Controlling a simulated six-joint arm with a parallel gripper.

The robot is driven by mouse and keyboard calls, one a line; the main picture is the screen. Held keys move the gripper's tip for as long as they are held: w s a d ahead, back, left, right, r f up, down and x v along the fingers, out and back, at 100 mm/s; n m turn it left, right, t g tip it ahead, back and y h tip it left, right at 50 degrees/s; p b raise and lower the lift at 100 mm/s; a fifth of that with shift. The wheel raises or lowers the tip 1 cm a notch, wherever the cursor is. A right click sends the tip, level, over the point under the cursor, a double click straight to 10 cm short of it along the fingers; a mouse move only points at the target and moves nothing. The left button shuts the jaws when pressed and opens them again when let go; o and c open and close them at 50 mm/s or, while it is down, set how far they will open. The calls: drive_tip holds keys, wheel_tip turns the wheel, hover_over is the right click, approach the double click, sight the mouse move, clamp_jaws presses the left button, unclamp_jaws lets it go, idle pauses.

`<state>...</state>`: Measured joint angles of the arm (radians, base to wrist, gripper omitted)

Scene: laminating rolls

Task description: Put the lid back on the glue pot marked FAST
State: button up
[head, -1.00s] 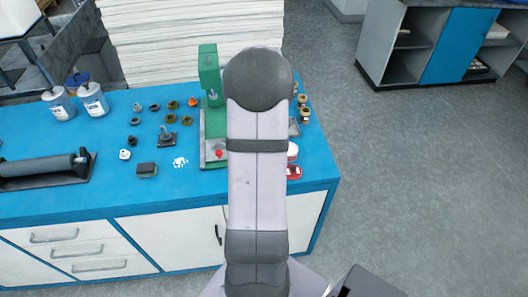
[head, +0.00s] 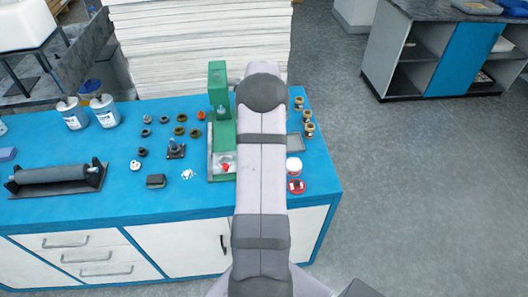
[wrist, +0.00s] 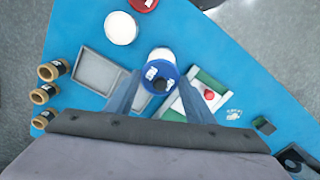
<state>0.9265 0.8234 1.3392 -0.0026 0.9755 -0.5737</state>
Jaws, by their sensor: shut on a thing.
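A white-topped pot (wrist: 121,28) stands apart, also seen in the head view (head: 293,167). A red lid-like disc (head: 296,187) with a pale label lies in front of that pot; its edge shows in the wrist view (wrist: 143,4). No label is readable. In the head view my arm hides the gripper.
A green press (head: 218,85) with a red knob stands beside my arm. Small parts, a roller (head: 55,174) and two cans fill the left. The bench's right edge is close.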

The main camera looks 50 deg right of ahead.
drive_tip(key=shift+s+a, duration=0.15)
drive_tip(key=shift+a, duration=0.05)
drive_tip(key=shift+f, duration=0.15)
drive_tip(key=shift+f+b, duration=1.8)
drive_tip(key=shift+f, duration=0.4)
drive_tip(key=shift+f+b, duration=0.45)
drive_tip(key=shift+f, duration=0.45)
drive_tip(key=shift+f+p, duration=0.15)
drive_tip(key=shift+p, duration=0.2)
idle(0.8)
drive_tip(key=o, duration=1.6)
drive_tip(key=shift+r, duration=0.2)
